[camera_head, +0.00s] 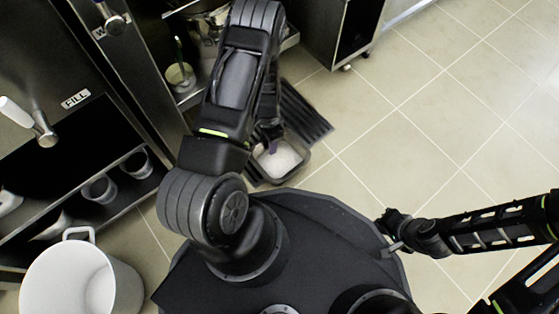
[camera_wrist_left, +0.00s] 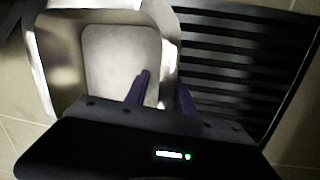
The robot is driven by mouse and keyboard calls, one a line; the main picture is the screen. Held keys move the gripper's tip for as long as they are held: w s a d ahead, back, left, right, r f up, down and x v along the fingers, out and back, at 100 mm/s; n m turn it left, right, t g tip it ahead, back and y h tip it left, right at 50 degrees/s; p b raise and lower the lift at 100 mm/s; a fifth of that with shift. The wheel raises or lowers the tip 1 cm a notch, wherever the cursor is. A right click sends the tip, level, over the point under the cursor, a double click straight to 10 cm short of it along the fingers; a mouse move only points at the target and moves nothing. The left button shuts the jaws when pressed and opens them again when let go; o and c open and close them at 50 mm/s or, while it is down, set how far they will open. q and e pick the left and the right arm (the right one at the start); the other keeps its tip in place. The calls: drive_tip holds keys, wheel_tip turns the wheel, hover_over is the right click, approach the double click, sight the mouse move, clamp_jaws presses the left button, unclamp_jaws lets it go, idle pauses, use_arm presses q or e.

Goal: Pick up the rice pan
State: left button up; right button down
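The rice pan (camera_head: 280,160) is a rectangular metal pan with white contents, below my left arm in the head view. In the left wrist view the pan (camera_wrist_left: 120,60) fills the upper left, its right wall near my fingers. My left gripper (camera_wrist_left: 165,82) has one dark finger inside the pan and the other just outside that wall, with a gap between them. Whether either finger touches the wall is unclear. In the head view my left gripper (camera_head: 268,138) is partly hidden by its arm. My right gripper (camera_head: 392,235) is off to the right, small and away from the pan.
A dark slatted grate (camera_head: 305,115) lies beside and partly behind the pan. A white pot (camera_head: 80,280) stands at the lower left. Metal shelving with cups (camera_head: 137,164) and a container (camera_head: 180,76) runs along the left. Tiled floor (camera_head: 430,120) is clear on the right.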

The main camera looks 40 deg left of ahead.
use_arm(q)
clamp_jaws()
drive_tip(key=shift+a, duration=0.1)
idle(1.1)
